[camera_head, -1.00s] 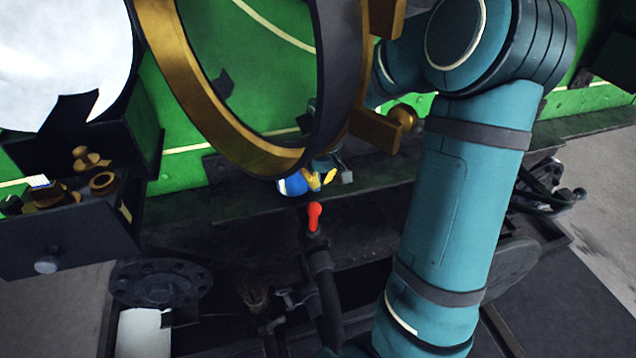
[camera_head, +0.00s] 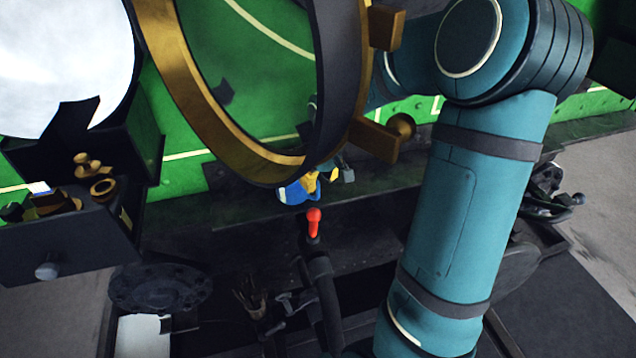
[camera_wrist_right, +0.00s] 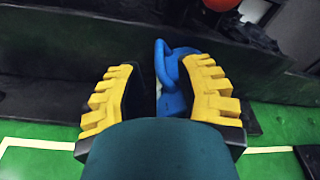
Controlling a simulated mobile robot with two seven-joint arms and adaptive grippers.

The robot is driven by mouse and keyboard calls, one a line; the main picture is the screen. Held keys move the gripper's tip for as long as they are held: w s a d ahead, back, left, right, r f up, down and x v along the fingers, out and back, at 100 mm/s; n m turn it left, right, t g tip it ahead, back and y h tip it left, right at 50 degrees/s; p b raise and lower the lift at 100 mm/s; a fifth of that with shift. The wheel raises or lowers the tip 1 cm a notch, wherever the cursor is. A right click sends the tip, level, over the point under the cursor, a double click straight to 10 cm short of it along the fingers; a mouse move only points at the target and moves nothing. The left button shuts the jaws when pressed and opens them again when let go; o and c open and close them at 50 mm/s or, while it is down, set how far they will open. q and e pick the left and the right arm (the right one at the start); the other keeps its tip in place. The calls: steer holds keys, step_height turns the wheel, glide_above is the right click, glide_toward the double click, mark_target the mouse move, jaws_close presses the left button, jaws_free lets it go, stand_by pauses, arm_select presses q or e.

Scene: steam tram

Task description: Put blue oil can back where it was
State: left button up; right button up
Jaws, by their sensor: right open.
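The blue oil can (camera_head: 291,193) stands on the dark ledge along the green tram side, below the big brass ring in the head view. In the right wrist view the can (camera_wrist_right: 174,80) shows its blue body and looped handle between the two yellow fingers, nearer the right one. My right gripper (camera_wrist_right: 163,85) is open around the can; in the head view the gripper (camera_head: 320,180) is partly hidden by the ring. I cannot tell whether a finger touches the can. My left gripper is not in view.
The brass-and-dark ring (camera_head: 225,130) hangs in front of the tram. A red-tipped lever (camera_head: 313,222) rises just before the can. At left an open dark drawer (camera_head: 60,245) holds brass fittings. A dark round flange (camera_head: 160,288) sits below it.

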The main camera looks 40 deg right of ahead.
step_height(320, 180, up, 9)
steer(key=s+p, duration=0.1)
steer(key=shift+s+f+p, duration=0.15)
steer(key=shift+s+p, duration=0.05)
steer(key=shift+p, duration=0.15)
steer(key=shift+a, duration=0.1)
